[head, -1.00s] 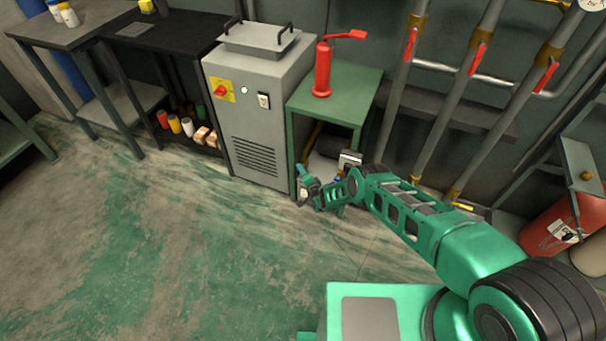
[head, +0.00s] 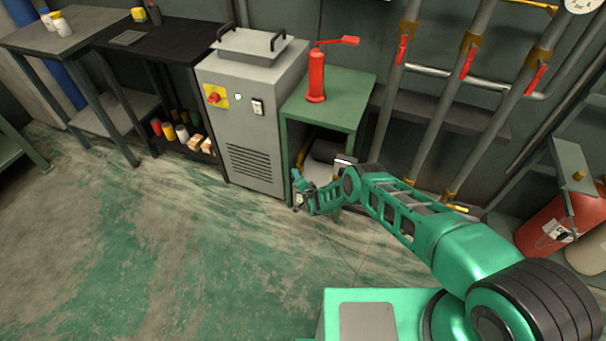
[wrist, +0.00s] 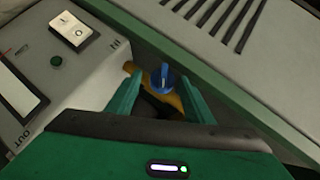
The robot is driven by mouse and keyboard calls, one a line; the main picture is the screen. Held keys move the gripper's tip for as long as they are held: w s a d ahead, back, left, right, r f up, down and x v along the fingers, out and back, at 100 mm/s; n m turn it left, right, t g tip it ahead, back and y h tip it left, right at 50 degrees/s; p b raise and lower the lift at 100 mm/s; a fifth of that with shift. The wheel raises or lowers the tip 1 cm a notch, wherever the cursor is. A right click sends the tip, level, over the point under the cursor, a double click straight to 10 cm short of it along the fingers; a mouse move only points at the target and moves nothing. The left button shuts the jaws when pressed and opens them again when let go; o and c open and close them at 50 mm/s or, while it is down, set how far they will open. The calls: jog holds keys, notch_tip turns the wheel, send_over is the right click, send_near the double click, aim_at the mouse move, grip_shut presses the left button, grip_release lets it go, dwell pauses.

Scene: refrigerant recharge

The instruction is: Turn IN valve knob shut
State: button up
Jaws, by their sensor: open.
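In the wrist view the blue valve knob (wrist: 162,77) sits on a brass-coloured fitting (wrist: 180,98) beside a pale panel marked IN and OUT (wrist: 62,75). My gripper (wrist: 162,92) is open, with one green finger on each side of the knob. I cannot tell whether the fingers touch it. In the head view my gripper (head: 300,190) is low at the front of the green table (head: 328,102). The knob is not visible there.
A grey cabinet (head: 250,125) with a vented front stands left of the green table. A red hand pump (head: 317,78) stands on the table. Pipes with red levers (head: 467,63) run along the wall at right. The floor (head: 160,250) at front left is clear.

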jog(key=shift+w+t, duration=0.1)
jog(key=shift+t, duration=0.2)
